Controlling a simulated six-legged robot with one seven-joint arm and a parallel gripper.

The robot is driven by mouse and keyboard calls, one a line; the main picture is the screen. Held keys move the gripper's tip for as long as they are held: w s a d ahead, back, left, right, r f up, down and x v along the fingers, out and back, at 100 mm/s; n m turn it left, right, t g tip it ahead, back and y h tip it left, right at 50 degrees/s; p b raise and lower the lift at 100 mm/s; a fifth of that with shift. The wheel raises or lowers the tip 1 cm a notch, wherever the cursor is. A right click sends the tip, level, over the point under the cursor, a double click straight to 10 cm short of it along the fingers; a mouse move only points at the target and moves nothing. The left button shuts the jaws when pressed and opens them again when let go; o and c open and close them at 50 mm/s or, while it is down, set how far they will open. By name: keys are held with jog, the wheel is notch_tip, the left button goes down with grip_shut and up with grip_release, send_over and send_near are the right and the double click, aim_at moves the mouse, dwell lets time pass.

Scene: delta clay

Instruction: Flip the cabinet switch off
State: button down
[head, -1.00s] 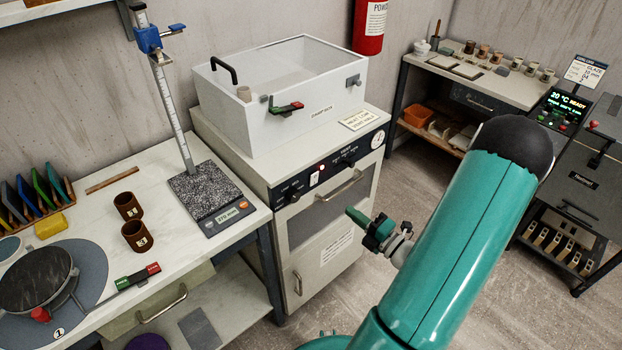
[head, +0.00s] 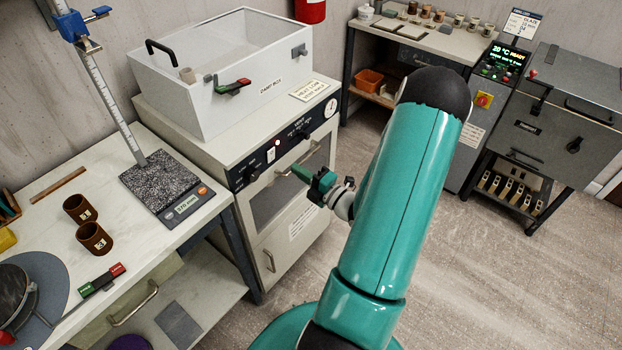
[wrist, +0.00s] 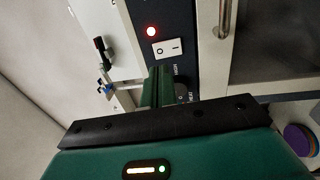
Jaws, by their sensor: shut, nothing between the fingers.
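The cabinet (head: 248,160) has a dark control panel along its upper front. The white rocker switch (head: 271,155), marked O and I, sits on that panel and shows closely in the wrist view (wrist: 168,47). A red lamp (wrist: 151,31) beside the switch is lit. My gripper (head: 297,170) is shut and empty, its fingers pointing at the panel. In the wrist view the closed green fingers (wrist: 156,84) end just below the switch, near a dark knob. I see no contact, and the exact gap cannot be told.
A clear-lidded white box (head: 225,75) stands on the cabinet top. A steel door handle (wrist: 224,20) juts out beside the panel. A workbench (head: 150,220) with cups stands left. The floor to the right is open, with a grey kiln (head: 570,100) beyond.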

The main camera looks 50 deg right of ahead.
aim_at(272, 151)
jog(key=w, duration=0.4)
jog(key=w+r, duration=0.1)
jog(key=w, duration=0.2)
jog(key=shift+w+a, duration=0.1)
jog(key=shift+w+r, duration=0.1)
jog(key=shift+w, duration=0.15)
